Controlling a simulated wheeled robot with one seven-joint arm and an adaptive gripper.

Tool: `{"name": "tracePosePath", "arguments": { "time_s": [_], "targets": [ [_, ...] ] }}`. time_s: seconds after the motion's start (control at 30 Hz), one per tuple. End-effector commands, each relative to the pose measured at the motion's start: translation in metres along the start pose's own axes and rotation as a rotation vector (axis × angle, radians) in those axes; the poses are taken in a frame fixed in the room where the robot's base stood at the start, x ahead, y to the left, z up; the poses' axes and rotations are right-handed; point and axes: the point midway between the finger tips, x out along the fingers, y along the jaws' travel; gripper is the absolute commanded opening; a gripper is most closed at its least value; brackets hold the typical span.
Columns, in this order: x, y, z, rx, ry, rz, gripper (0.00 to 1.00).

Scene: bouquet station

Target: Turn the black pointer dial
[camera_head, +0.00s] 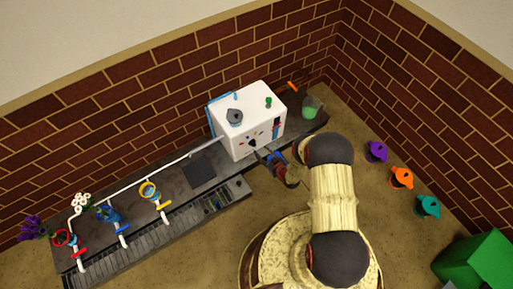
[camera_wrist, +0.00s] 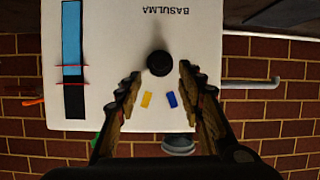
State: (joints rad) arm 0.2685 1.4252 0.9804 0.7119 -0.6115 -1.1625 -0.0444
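The black pointer dial (camera_wrist: 159,63) is a round dark knob on the white face of a box-shaped machine (camera_wrist: 110,30). In the head view the dial (camera_head: 252,143) is a small dark spot on the machine's front, just beyond my gripper. My gripper (camera_wrist: 158,80) is open, with its two fingers apart on either side of the picture and the dial centred slightly ahead of their tips. In the head view my gripper (camera_head: 265,157) reaches close to the machine's front. I cannot tell whether the fingers flank the dial; contact is not visible. The dial's pointer direction is unclear.
A yellow button (camera_wrist: 147,99) and a blue button (camera_wrist: 171,99) sit beside the dial. A blue gauge (camera_wrist: 72,40) is on the same face. A pipe with colored valves (camera_head: 150,190) runs left along the counter. A green-filled flask (camera_head: 312,106) stands right of the machine.

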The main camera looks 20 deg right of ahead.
Motion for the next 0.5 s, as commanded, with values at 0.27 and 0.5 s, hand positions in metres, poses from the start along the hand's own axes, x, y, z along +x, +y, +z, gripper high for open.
{"name": "tracePosePath", "arguments": {
  "time_s": [0.27, 0.5],
  "targets": [
    [0.044, -0.001, 0.004, -0.001, -0.001, -0.001, 0.38],
    [0.064, 0.000, 0.002, 0.001, -0.002, 0.000, 0.38]
  ]
}}
